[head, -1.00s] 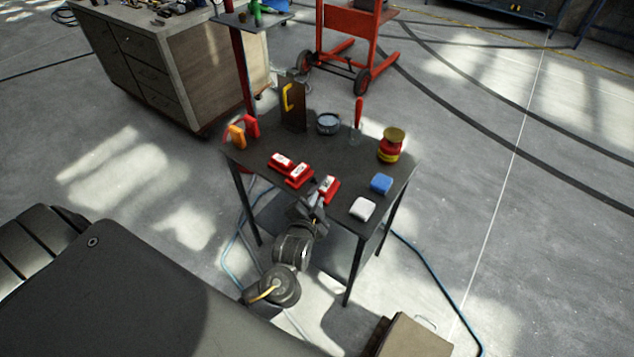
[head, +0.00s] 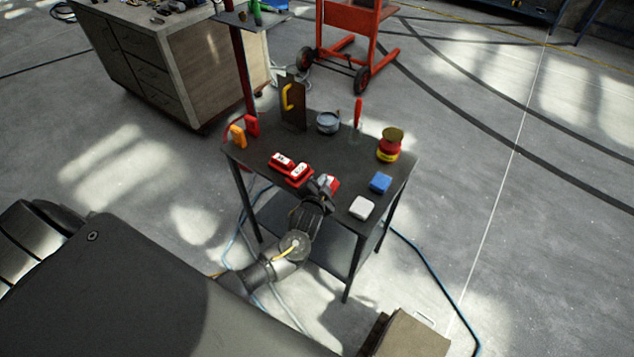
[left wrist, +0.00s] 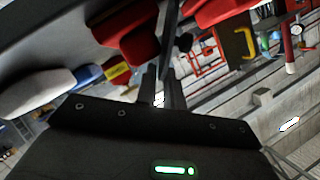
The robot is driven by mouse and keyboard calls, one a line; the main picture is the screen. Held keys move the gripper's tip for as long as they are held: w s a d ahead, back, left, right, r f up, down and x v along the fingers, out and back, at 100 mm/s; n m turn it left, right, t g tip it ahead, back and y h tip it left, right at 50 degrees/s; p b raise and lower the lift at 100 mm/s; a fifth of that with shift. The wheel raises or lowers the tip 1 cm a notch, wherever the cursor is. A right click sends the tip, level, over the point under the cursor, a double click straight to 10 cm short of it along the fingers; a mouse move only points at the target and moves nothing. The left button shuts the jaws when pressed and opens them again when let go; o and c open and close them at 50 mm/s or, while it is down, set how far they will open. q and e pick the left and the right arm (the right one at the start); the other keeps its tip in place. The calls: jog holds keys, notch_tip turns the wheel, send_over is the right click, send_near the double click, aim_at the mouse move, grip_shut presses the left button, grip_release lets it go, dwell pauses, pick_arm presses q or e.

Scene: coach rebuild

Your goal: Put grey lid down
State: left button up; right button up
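My left gripper (head: 322,183) is low over the front of the dark table (head: 345,165), at a red block with a white label (head: 333,182), and hides part of it. In the left wrist view its two dark fingers (left wrist: 163,85) stand close together with a narrow gap. A dark strip (left wrist: 170,25) runs up beyond the fingertips; I cannot tell whether they hold it. I cannot make out a separate grey lid. A round grey tin (head: 328,122) stands at the back of the table. My right gripper is not in view.
Two more red labelled blocks (head: 290,169) lie left of the gripper. A white block (head: 361,207) and a blue block (head: 380,182) lie to the right. A red and yellow pot (head: 390,145) and a dark upright plate (head: 293,105) stand farther back. The table's middle is fairly clear.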

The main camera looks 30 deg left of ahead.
pick_arm(q)
jog(key=shift+c, duration=0.2)
grip_shut()
jog(key=shift+r, duration=0.1)
jog(key=shift+r, duration=0.6)
jog(key=s+a+r+b, duration=0.2)
jog(key=s+a+r, duration=0.2)
jog(key=s+r, duration=0.7)
jog(key=shift+a+v, duration=0.25)
jog(key=shift+v, duration=0.95)
jog(key=shift+a, duration=0.1)
jog(key=shift+s+f, duration=0.1)
